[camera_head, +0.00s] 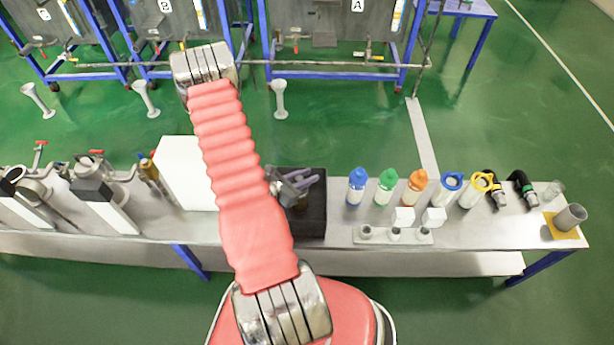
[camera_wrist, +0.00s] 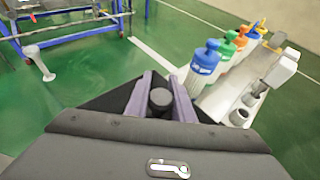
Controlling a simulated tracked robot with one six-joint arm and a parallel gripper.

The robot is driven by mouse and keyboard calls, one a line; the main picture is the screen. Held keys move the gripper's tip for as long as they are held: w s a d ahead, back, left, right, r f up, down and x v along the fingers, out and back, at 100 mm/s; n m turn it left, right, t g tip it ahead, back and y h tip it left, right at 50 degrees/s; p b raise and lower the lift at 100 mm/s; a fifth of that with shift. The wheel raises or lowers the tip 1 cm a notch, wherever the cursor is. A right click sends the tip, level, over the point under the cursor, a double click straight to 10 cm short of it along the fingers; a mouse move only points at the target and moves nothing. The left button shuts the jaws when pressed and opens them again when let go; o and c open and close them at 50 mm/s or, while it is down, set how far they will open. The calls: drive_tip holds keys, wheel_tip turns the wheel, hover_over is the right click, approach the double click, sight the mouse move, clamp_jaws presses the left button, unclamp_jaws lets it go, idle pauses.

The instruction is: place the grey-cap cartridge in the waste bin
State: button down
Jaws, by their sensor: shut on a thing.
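My gripper (camera_head: 303,184) is over the black open-topped waste bin (camera_head: 312,224) on the bench. Its purple fingers show in the wrist view (camera_wrist: 161,92), shut on the grey-cap cartridge (camera_wrist: 160,101). The bin's dark walls (camera_wrist: 119,101) show on both sides of the fingers in the wrist view. I cannot tell how deep the cartridge sits relative to the bin's rim.
Blue-, green- and orange-capped bottles (camera_head: 387,181) stand right of the bin, with ring-topped bottles (camera_head: 450,187) beyond. A holder with white-topped pieces (camera_head: 393,236) lies in front of them. A white box (camera_head: 182,172) stands left of the bin. A grey cup (camera_head: 570,219) stands far right.

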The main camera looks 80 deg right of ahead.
drive_tip(key=shift+f, duration=0.1)
drive_tip(key=c, duration=1.5)
unclamp_jaws()
drive_tip(key=shift+c, duration=0.2)
drive_tip(key=shift+v, duration=0.8)
drive_tip(key=v, duration=1)
drive_tip(key=shift+a, duration=0.2)
drive_tip(key=shift+w+r, duration=0.1)
drive_tip(key=shift+r, duration=0.15)
